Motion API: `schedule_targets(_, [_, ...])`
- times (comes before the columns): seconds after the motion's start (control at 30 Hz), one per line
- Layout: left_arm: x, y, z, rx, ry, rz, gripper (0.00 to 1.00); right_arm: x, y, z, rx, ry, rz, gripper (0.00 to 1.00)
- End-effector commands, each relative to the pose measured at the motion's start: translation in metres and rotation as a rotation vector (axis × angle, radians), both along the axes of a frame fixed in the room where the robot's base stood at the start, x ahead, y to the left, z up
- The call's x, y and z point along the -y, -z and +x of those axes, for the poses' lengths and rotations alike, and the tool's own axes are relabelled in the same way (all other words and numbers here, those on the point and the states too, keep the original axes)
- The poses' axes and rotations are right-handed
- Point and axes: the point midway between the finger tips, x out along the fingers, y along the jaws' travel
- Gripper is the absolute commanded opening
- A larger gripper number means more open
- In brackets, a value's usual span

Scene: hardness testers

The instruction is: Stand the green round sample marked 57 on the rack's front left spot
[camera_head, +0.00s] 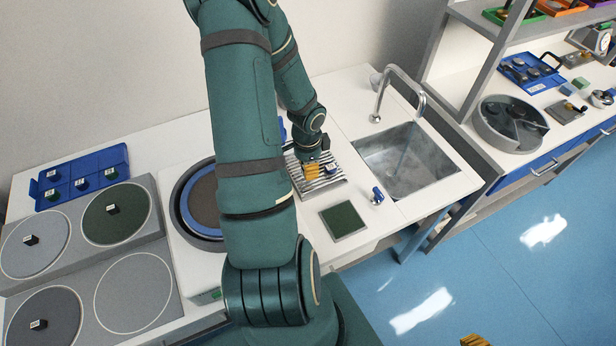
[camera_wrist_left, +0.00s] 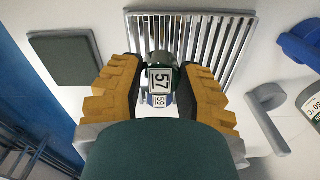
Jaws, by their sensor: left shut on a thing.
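The green round sample marked 57 (camera_wrist_left: 160,77) is between the ridged yellow fingers of my left gripper (camera_wrist_left: 161,72), its white label facing the wrist camera. The gripper is shut on it. In the head view my left gripper (camera_head: 311,171) is over the slatted metal rack (camera_head: 318,184), which also shows in the wrist view (camera_wrist_left: 215,40). Whether the sample touches the slats I cannot tell. A blue sample marked 59 (camera_wrist_left: 158,101) shows just below the 57 label. Only yellow fingertips of my right gripper (camera_head: 475,341) show at the bottom edge.
A sink (camera_head: 405,160) with a tap lies right of the rack. A dark green square pad (camera_head: 343,220) lies in front of it. A small blue-topped item (camera_head: 377,194) stands near the sink. Grinding discs (camera_head: 135,293) and a blue tray (camera_head: 119,158) are at left.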

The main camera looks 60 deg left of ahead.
Motion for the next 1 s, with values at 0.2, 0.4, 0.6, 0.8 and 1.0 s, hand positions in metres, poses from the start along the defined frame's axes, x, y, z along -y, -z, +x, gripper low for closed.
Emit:
schedule_targets(0.2, [0.0,0.018,0.0,-0.001,0.001,-0.001,0.0,0.0,0.008,0.0,0.001,0.0,-0.001,0.47])
schedule_targets(0.4, [0.0,0.042,0.0,0.0,0.002,0.0,0.0,-0.001,0.017,-0.001,-0.003,-0.003,-0.002,0.47])
schedule_targets(0.6, [0.0,0.041,0.0,0.0,0.001,0.001,0.0,-0.001,0.016,-0.001,-0.003,-0.003,-0.002,0.47])
schedule_targets(0.8, [0.0,0.044,0.0,0.0,0.001,0.001,0.45,-0.001,0.019,-0.002,-0.006,-0.005,-0.001,0.47])
schedule_targets(1.0, [0.0,0.044,0.0,0.0,0.001,0.001,0.6,-0.001,0.018,-0.002,-0.006,-0.005,-0.001,0.47])
